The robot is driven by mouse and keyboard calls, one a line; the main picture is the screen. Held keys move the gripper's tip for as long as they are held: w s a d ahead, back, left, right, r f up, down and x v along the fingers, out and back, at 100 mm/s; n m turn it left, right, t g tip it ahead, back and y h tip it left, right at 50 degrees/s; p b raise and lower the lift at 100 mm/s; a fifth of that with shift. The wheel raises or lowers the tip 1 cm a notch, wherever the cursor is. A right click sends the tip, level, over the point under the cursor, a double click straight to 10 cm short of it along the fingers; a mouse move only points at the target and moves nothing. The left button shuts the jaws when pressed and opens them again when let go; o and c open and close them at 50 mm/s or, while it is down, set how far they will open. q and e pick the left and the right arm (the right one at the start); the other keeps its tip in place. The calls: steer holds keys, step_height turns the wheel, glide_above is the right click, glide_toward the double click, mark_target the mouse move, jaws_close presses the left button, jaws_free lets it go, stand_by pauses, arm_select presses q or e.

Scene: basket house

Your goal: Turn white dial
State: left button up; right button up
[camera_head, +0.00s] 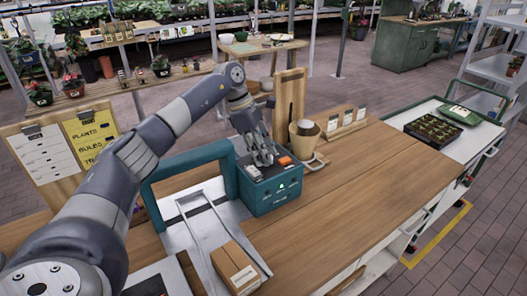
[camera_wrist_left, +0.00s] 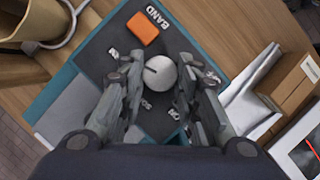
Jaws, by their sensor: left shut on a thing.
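The white dial (camera_wrist_left: 160,73) is a round knob with a dark pointer line, on the dark top panel of a teal machine (camera_head: 272,193). The wrist view shows the panel with small white marks around the dial, an orange button (camera_wrist_left: 142,28) and the word "BAND". My left gripper (camera_wrist_left: 161,70) points down over the panel, its fingers on either side of the dial and shut on it. In the head view the left gripper (camera_head: 262,157) reaches the machine's top, and its fingers hide the dial. My right gripper is not in view.
A teal arch (camera_head: 157,190) stands beside the machine, over a metal plate. A cardboard box (camera_head: 236,268) lies in front. A wooden pot (camera_head: 304,137) and an upright board (camera_head: 289,98) stand close behind. The bench (camera_head: 365,180) to the right is clear.

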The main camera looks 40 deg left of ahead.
arm_select(q)
steer(key=shift+r, duration=0.1)
stand_by(0.3)
steer(key=o, duration=1.1)
steer(key=v, duration=1.2)
steer(key=shift+w, duration=0.1)
